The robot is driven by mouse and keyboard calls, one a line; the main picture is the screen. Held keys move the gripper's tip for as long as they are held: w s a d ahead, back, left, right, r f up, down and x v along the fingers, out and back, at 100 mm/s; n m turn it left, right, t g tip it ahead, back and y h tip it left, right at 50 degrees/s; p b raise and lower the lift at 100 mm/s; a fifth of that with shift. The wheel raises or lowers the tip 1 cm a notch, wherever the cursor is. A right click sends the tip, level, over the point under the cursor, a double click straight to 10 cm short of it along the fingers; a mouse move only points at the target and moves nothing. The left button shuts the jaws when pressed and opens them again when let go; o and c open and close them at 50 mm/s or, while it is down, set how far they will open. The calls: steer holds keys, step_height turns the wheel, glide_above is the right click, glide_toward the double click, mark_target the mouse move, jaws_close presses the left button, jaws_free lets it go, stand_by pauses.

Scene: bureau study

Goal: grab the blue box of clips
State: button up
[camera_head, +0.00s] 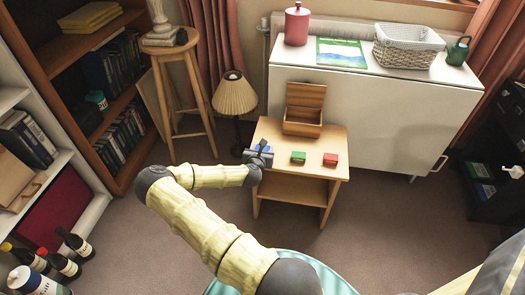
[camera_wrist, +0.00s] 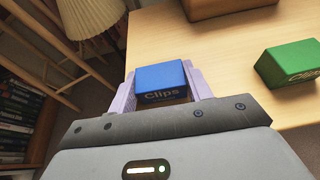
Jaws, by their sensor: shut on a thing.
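The blue box of clips (camera_wrist: 161,78) is between the two fingers of my gripper (camera_wrist: 160,88) in the wrist view, with "Clips" written on its near side. My gripper is shut on it, one finger against each side. In the head view, my gripper (camera_head: 262,150) is at the left edge of the small wooden table (camera_head: 285,167), and a bit of the blue box (camera_head: 263,148) shows there. I cannot tell whether the box touches the tabletop.
A green box (camera_head: 298,157) and a red box (camera_head: 330,159) lie to the right on the table. An open wooden box (camera_head: 302,125) stands behind them. A lamp (camera_head: 235,97) stands close at the back left. The table's front is clear.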

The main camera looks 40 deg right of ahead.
step_height(320, 180, up, 10)
steer(key=p, duration=0.3)
